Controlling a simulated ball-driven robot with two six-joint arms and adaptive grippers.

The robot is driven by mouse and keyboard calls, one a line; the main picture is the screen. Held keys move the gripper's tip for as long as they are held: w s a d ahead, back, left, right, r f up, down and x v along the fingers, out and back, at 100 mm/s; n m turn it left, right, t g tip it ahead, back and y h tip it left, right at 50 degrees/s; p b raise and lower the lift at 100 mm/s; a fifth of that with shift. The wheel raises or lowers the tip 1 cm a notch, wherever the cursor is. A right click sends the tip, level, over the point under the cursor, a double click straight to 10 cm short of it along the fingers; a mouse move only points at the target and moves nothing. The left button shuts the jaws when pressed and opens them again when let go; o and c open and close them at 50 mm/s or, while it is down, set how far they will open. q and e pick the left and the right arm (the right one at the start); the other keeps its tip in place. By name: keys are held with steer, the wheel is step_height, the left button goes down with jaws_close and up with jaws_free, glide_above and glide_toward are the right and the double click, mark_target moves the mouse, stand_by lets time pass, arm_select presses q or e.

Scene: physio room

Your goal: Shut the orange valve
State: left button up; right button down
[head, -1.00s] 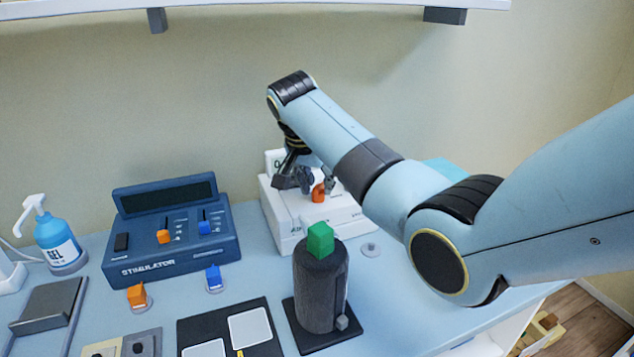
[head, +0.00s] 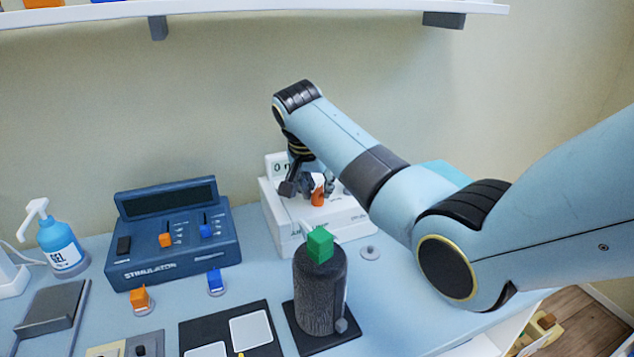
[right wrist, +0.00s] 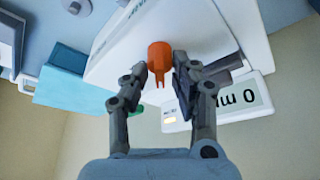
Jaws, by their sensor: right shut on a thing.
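The orange valve (head: 318,198) is a small knob on top of a white box-shaped unit (head: 283,229) at the back of the table. My right gripper (head: 311,187) reaches down to it from above and is shut on it. In the right wrist view the valve (right wrist: 159,58) lies between the two dark fingertips (right wrist: 159,74), its narrow forked end toward my palm. A display reading "0 m…" (right wrist: 242,97) sits on the unit beside the gripper; it is partly hidden in the head view. My left gripper is out of view.
A dark grey cylinder with a green knob (head: 320,243) stands in front of the white unit. A blue stimulator (head: 170,262) and a gel bottle (head: 60,244) are to the left. A teal box (head: 447,172) is partly behind my arm. A white shelf (head: 290,12) hangs above.

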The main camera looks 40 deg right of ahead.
steer(key=n+p, duration=0.2)
steer(key=n+t+y+p, duration=0.1)
steer(key=n+p, duration=0.1)
steer(key=p, duration=0.1)
steer(key=shift+s+d+r+n+p, duration=0.1)
steer(key=shift+r+n+p, duration=0.1)
steer(key=shift+n+p, duration=0.15)
steer(key=shift+f+n+t+y+p, duration=0.1)
steer(key=shift+n+t+y+p, duration=0.2)
steer(key=shift+n+p, duration=0.4)
steer(key=shift+f+n+t+y+p, duration=0.1)
steer(key=shift+n+y+p, duration=0.3)
steer(key=shift+n, duration=0.55)
steer(key=c, duration=1.4)
jaws_free()
steer(key=v, duration=1.2)
steer(key=shift+d, duration=0.1)
steer(key=shift+f, duration=0.1)
